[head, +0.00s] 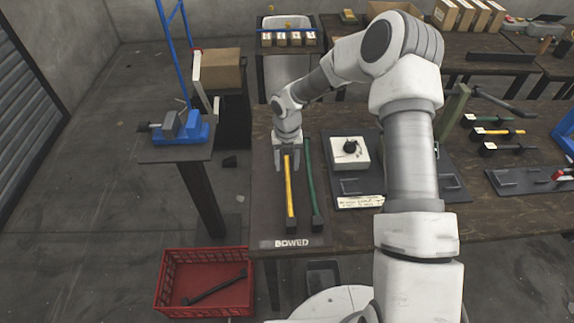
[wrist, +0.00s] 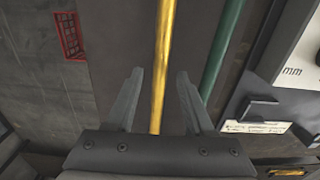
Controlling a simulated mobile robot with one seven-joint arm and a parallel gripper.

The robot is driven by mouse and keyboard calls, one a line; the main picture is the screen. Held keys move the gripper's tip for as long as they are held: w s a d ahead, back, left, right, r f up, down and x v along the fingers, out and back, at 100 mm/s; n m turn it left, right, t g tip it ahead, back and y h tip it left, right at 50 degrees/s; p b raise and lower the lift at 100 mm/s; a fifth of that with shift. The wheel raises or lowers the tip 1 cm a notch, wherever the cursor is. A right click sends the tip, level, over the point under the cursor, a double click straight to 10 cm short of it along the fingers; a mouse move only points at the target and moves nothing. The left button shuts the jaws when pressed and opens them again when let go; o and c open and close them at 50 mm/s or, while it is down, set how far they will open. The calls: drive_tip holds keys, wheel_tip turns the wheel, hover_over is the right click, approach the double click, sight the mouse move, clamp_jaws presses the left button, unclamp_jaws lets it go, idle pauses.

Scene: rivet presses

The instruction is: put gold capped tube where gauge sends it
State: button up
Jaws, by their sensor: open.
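A gold tube (head: 290,190) with a dark end piece lies lengthwise on the dark board labelled BOWED (head: 265,225). A dark green tube (head: 312,190) lies beside it on the right. My gripper (head: 287,166) is open at the far end of the gold tube. In the wrist view the gold tube (wrist: 164,60) runs between the open fingers (wrist: 158,95), nearer neither by much; contact cannot be told. The white gauge box (head: 338,158) with a black dial stands to the right; its reading is too small to read. A written card (head: 361,202) lies before it.
A red crate (head: 205,270) holding a dark bar stands on the floor at front left. A blue vise (head: 190,130) is on a stand at left. Several tubes (head: 495,132) lie at right. My arm hides part of the table.

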wheel_tip(320, 180, up, 11)
wheel_tip(320, 180, up, 11)
drive_tip(key=m+t+h, duration=0.1)
drive_tip(key=m+h, duration=0.1)
drive_tip(key=m, duration=0.7)
hover_over(287, 167)
drive_tip(key=s+d, duration=0.4)
drive_tip(key=s, duration=0.2)
drive_tip(key=s+d+r+m+t, duration=0.1)
drive_tip(key=s+d+r+m, duration=0.1)
drive_tip(key=s+r+m, duration=0.2)
drive_tip(key=s+d+r+m+t+y, duration=0.1)
drive_tip(key=s+r+m, duration=0.3)
drive_tip(key=s+m, duration=0.7)
drive_tip(key=s+d+r+m+t+y, duration=0.1)
drive_tip(key=s+d+r+m+t, duration=0.1)
drive_tip(key=s+r+m, duration=0.3)
drive_tip(key=s+d+m, duration=0.1)
drive_tip(key=s+m, duration=0.2)
drive_tip(key=m, duration=0.4)
drive_tip(key=shift+d+t, duration=0.3)
drive_tip(key=shift+d, duration=0.05)
